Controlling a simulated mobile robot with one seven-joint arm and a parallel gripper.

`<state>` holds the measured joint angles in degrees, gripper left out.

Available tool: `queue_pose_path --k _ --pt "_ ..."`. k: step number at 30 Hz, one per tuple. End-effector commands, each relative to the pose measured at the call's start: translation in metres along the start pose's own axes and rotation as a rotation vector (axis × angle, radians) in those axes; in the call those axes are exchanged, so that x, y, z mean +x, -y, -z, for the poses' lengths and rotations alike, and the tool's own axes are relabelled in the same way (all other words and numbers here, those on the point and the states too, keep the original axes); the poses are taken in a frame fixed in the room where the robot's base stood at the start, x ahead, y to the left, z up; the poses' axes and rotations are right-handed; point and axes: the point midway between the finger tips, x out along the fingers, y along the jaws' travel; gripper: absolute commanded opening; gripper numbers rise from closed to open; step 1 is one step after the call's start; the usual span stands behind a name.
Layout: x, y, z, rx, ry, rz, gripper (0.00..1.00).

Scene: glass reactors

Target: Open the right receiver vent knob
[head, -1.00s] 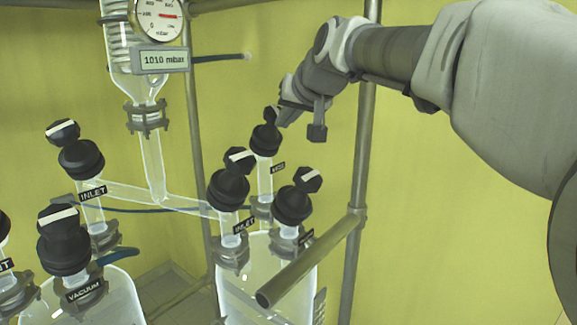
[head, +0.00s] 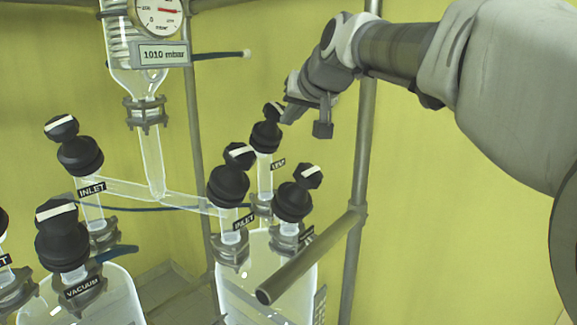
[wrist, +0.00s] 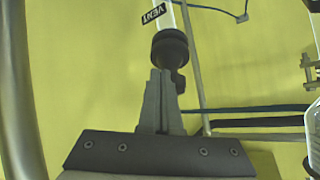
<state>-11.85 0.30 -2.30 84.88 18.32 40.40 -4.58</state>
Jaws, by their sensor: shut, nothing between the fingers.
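The right receiver vent knob (head: 273,111) is a small black handle with a pale stripe, on a black cap (head: 265,137) above a glass neck with a VENT label (head: 278,164). In the wrist view the vent cap (wrist: 170,47) is upside down, with its knob (wrist: 179,81) partly hidden behind the fingers. My gripper (head: 287,112) is just right of the knob in the head view. In the wrist view my gripper (wrist: 160,73) has its fingers together, empty, beside the knob. I cannot tell whether they touch it.
The right receiver (head: 265,285) carries an INLET knob (head: 239,156) and another black knob (head: 307,176) close by. Yellow wall lies behind.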

Motion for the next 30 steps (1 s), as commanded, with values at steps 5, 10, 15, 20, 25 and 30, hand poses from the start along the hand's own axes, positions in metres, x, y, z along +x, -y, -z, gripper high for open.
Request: queue_pose_path --k 5,10,15,20,25,30 --pt "-0.003 -0.001 -0.003 0.000 0.001 0.001 0.00" --pt "-0.016 0.000 0.006 0.000 0.001 0.001 0.00" --pt "-0.034 0.000 0.016 0.000 0.001 0.000 0.00" --pt "-0.050 -0.001 0.025 -0.001 0.001 0.000 0.00" --pt "-0.054 -0.001 0.025 -0.001 0.004 0.000 0.00" --pt "-0.054 -0.001 0.024 -0.001 0.005 0.000 0.00"
